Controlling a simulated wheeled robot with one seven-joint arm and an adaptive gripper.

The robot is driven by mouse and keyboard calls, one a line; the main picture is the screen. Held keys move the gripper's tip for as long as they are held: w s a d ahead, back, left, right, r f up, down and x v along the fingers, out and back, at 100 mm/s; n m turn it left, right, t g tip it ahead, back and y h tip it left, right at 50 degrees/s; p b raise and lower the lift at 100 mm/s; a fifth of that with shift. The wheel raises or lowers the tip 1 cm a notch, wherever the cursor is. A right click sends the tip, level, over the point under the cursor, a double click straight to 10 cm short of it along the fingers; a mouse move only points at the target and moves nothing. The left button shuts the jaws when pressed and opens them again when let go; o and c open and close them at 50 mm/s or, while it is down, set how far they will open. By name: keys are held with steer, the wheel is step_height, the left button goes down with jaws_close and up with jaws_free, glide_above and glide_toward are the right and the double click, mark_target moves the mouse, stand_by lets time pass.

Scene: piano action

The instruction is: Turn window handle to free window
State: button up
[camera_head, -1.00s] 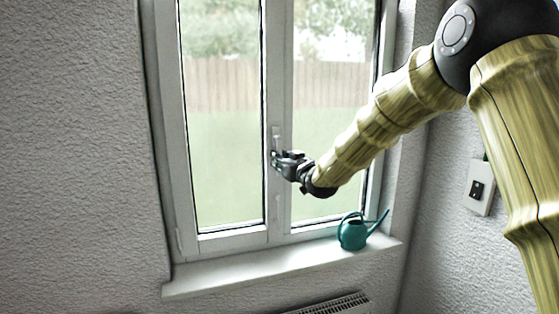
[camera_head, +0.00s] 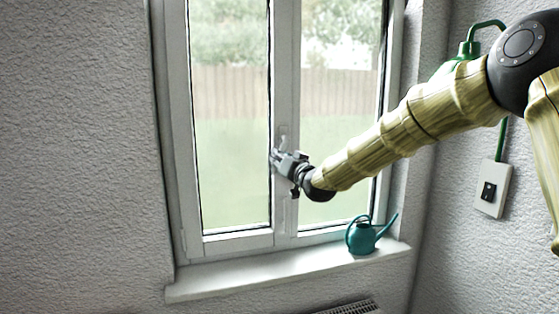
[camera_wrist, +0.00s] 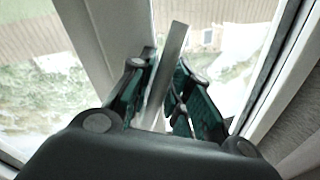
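The window (camera_head: 284,60) is a white two-panel frame with its panels closed as far as I can see. The handle sits on the middle upright; its pale mount (camera_head: 283,131) shows just above my gripper (camera_head: 277,156) in the head view. In the wrist view the handle is a flat grey bar (camera_wrist: 174,45), standing slantwise between the two dark green-sided fingers of my gripper (camera_wrist: 166,72). The fingers are drawn in close on both sides of the bar. The bar's lower end is hidden behind the fingers and gripper body.
A teal watering can (camera_head: 361,237) stands on the right part of the window sill (camera_head: 270,270), below my arm. A switch box (camera_head: 492,189) with a green cable is on the right wall. A radiator (camera_head: 350,308) shows at the bottom edge. The sill's left part is clear.

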steer(key=shift+o, duration=0.9)
steer(key=v, duration=1.2)
steer(key=shift+d, duration=0.1)
